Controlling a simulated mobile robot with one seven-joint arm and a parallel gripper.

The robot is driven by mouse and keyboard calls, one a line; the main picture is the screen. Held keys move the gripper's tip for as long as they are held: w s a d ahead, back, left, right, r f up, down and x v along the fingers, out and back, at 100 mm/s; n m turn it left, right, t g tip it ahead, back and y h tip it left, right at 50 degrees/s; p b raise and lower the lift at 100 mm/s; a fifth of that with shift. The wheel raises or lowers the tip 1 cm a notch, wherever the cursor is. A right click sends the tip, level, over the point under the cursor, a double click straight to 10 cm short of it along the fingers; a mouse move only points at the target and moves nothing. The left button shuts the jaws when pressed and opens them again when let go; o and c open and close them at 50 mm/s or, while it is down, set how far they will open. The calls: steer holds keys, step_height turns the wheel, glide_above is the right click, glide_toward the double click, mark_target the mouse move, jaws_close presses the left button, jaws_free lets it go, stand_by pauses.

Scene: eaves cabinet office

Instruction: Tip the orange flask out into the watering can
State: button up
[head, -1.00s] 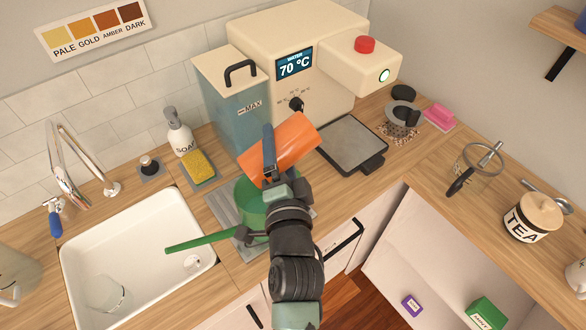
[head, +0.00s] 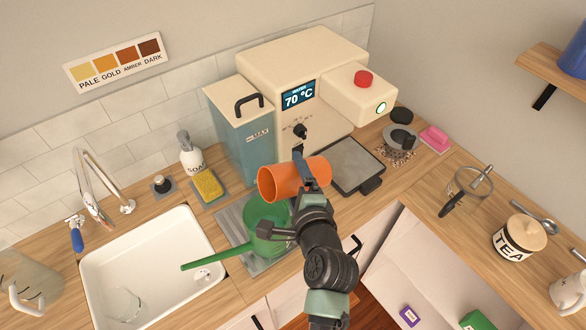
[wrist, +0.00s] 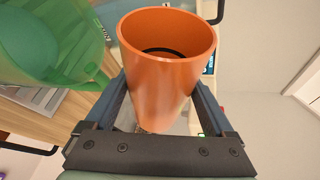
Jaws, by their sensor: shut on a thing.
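The orange flask (head: 288,180) is held in my gripper (head: 306,172), lying nearly on its side with its open mouth facing left. The watering can (wrist: 50,45) is at the upper left there. The can stands on a grey ribbed mat with its long spout pointing left over the sink. My arm and the flask hide part of the can. No stream shows.
The sink (head: 150,265) with a clear glass is at left. A sponge (head: 208,186) and soap bottle (head: 190,153) stand behind the mat. The cream machine (head: 300,80) with its blue tank (head: 245,140) stands close behind the flask. A dark tray (head: 350,165) is right.

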mark_target(293, 176)
step_height(293, 176, up, 2)
steer(key=m+p, duration=0.1)
steer(key=p, duration=0.1)
steer(key=m+g+y+p, duration=0.1)
steer(key=m+p, duration=0.1)
steer(key=shift+r+g+y, duration=0.2)
steer(key=shift+g+y, duration=0.1)
steer(key=m+p, duration=0.1)
steer(key=a+m+g+y+p, duration=0.1)
steer(key=p, duration=0.1)
steer(key=m+y+p, duration=0.1)
steer(key=p, duration=0.1)
steer(key=shift+s+a+r+g, duration=0.15)
steer(key=shift+s+r+g, duration=0.15)
steer(key=shift+s, duration=0.1)
steer(key=a+m+y+p, duration=0.1)
steer(key=s+a+f+m+g+y+p, duration=0.1)
steer(key=m, duration=0.1)
steer(key=shift+s+f, duration=0.1)
steer(key=shift+f, duration=0.2)
